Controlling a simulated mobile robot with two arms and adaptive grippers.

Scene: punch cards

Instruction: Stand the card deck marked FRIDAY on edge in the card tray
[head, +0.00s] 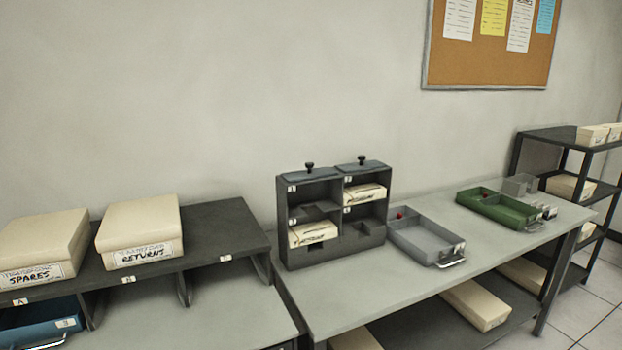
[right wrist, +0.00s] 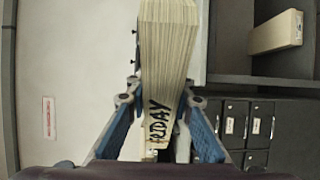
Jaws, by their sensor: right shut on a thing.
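The card deck marked FRIDAY (right wrist: 165,50) is a thick cream stack in the right wrist view, its black lettering at the near end. My right gripper (right wrist: 161,97) is shut on it, with a blue finger on each side. In the head view, an open grey tray (head: 424,241) lies on the table beside a dark rack, with a small red piece at its back left and a handle in front. A green tray (head: 500,208) lies farther right. I cannot tell which of these is the card tray. Neither gripper shows in the head view.
The dark rack (head: 333,215) holds decks in two compartments. Boxes marked SPARES (head: 45,249) and RETURNS (head: 140,230) stand on a shelf at left, with a blue tray (head: 40,322) below. The table front (head: 345,298) is clear. Shelving (head: 570,165) stands far right.

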